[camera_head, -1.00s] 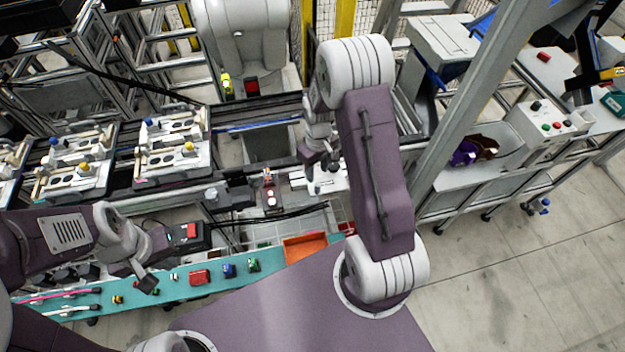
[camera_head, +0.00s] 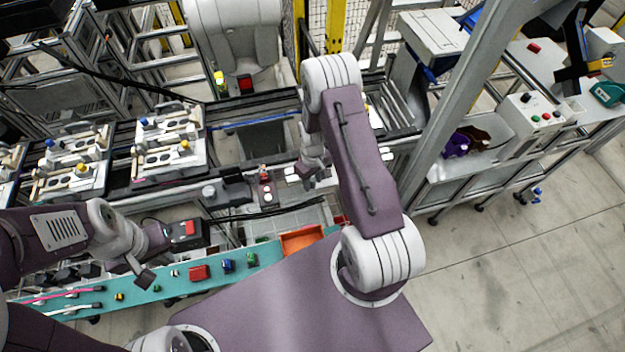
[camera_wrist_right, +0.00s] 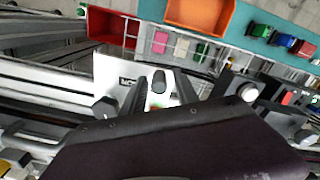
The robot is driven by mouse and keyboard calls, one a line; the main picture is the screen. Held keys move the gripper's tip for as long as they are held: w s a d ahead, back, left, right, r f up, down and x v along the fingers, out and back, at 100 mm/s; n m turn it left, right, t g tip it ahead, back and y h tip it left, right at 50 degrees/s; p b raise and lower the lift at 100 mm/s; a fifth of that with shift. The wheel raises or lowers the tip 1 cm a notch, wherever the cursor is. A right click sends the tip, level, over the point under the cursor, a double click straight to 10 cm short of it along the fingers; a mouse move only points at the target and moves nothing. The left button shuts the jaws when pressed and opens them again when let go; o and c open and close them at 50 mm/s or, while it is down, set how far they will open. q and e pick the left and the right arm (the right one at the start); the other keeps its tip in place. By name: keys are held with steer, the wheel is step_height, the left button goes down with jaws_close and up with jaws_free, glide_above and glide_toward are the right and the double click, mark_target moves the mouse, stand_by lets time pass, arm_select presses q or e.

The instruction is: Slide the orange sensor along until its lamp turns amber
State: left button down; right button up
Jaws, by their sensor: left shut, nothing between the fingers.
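A small orange-red piece (camera_head: 264,171), perhaps the orange sensor, shows on the rail area at mid bench in the head view. I cannot make out its lamp. My right gripper (camera_head: 309,178) is to the right of it, low over a white plate. In the right wrist view my right gripper (camera_wrist_right: 163,90) has its dark fingers apart, with a rounded grey post (camera_wrist_right: 158,80) between them and pale gaps on both sides. A tiny orange-green spot lies below the post. My left gripper (camera_head: 146,279) is shut and empty over the teal shelf.
The teal shelf (camera_head: 140,292) carries an orange bin (camera_head: 302,241), a red block (camera_head: 199,273) and several small parts. Fixture pallets (camera_head: 168,145) stand at the left. A grey post (camera_head: 462,100) rises at the right. Black cables cross the bench near the right gripper.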

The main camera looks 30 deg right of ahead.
jaws_close()
stand_by(1.2)
